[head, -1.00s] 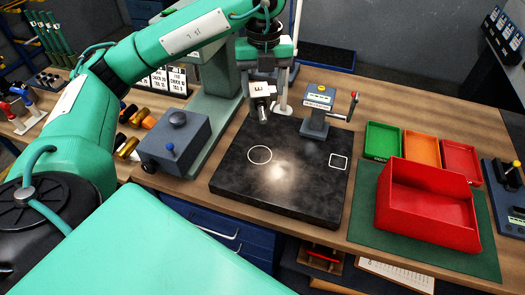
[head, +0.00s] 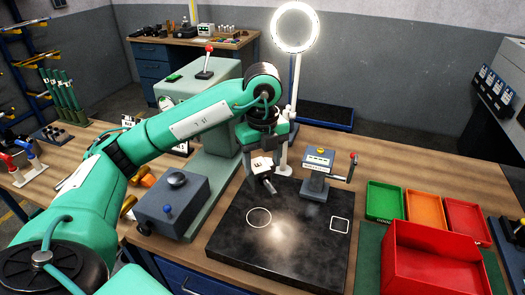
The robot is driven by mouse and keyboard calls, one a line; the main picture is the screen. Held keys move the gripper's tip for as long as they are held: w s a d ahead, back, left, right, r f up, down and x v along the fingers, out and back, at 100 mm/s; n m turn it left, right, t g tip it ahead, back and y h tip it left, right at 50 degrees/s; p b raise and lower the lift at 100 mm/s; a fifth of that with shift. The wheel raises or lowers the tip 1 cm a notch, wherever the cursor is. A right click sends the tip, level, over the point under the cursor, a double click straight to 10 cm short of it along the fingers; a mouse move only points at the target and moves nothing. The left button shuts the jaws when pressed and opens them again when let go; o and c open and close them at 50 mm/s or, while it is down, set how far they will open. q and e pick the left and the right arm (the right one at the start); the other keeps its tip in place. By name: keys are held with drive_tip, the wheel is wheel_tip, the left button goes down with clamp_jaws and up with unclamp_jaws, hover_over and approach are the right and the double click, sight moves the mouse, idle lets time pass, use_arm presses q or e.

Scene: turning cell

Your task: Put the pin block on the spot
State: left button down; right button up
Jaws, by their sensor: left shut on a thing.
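My left gripper (head: 264,156) is shut on the pin block (head: 261,165), a small pale block with a grey cylindrical pin sticking down and to the right. It is over the far edge of the black plate (head: 230,245). I cannot tell whether the pin touches the plate. The plate carries a white circle outline (head: 259,217) and, to the right, a smaller white rounded-square outline (head: 340,225). Both outlines are empty. The gripper's fingers partly hide the block. My right gripper is out of view.
A grey device with a lever (head: 316,175) stands at the plate's far right. Green (head: 384,201), orange (head: 425,210) and red trays stand right, behind a larger red bin (head: 432,272). A ring lamp (head: 295,28) rises behind.

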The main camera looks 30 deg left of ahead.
use_arm(q)
wheel_tip(320, 180, down, 14)
drive_tip(key=shift+r+p, duration=0.25)
drive_tip(key=shift+p, duration=0.9)
drive_tip(key=shift+f, duration=0.15)
drive_tip(key=shift+f, duration=0.1)
drive_tip(key=shift+c, duration=2.1)
unclamp_jaws()
drive_tip(key=shift+s, duration=0.1)
